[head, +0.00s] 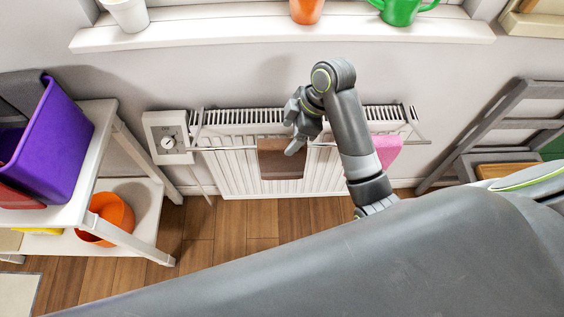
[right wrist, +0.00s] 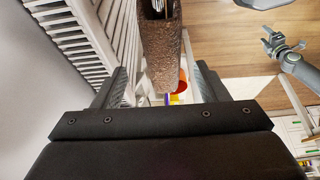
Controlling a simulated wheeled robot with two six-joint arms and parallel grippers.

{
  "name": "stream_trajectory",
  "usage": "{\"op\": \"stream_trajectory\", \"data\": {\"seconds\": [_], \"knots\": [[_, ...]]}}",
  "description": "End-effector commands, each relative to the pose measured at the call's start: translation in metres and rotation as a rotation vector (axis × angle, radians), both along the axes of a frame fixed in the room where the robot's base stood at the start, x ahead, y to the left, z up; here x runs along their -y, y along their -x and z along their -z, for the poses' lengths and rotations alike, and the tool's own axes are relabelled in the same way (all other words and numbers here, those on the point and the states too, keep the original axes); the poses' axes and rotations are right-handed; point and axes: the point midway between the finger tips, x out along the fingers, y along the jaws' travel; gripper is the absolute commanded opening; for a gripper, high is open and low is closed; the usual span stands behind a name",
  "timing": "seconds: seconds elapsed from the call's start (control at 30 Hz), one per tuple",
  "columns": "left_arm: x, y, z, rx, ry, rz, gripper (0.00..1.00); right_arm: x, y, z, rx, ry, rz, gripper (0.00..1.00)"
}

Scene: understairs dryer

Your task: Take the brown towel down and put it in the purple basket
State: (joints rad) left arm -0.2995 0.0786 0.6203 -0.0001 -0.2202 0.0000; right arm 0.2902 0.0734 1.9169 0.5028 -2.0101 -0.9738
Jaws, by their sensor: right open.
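The brown towel (head: 280,162) hangs over the rail in front of the white radiator. My right gripper (head: 291,130) is at the towel's upper right part, with its jaws apart. In the right wrist view the brown towel (right wrist: 162,50) reaches down toward the space between the two open fingers (right wrist: 160,84); contact cannot be told. The purple basket (head: 58,145) stands on the upper shelf at the left, well away from the gripper. A grey jointed arm end (right wrist: 290,52), apparently my left one, shows in the right wrist view; its jaw state is unclear.
A pink cloth (head: 387,151) hangs on the same rail, right of my right arm. The white shelf (head: 100,118) holds an orange bowl (head: 106,216) below. A thermostat box (head: 167,138) is left of the radiator (head: 230,175). A grey folding frame (head: 480,135) leans at the right.

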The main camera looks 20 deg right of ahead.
Motion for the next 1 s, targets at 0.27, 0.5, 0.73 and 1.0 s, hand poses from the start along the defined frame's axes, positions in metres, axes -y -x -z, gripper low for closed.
{"op": "stream_trajectory", "data": {"seconds": [0.27, 0.5, 0.73, 1.0], "knots": [[0.000, 0.000, 0.013, 0.000, 0.000, 0.000, 0.59, -0.005, -0.001, 0.014, 0.001, -0.001, -0.001, 0.67], [-0.001, 0.000, 0.027, 0.000, -0.001, 0.000, 0.59, -0.018, 0.000, 0.043, -0.005, -0.002, 0.000, 0.67], [-0.001, 0.000, 0.027, 0.000, -0.001, 0.001, 0.59, -0.023, -0.003, 0.056, 0.001, 0.001, 0.000, 0.67], [-0.001, 0.001, 0.026, -0.001, -0.002, 0.001, 0.59, -0.023, -0.002, 0.055, 0.001, 0.001, 0.000, 0.67]]}}
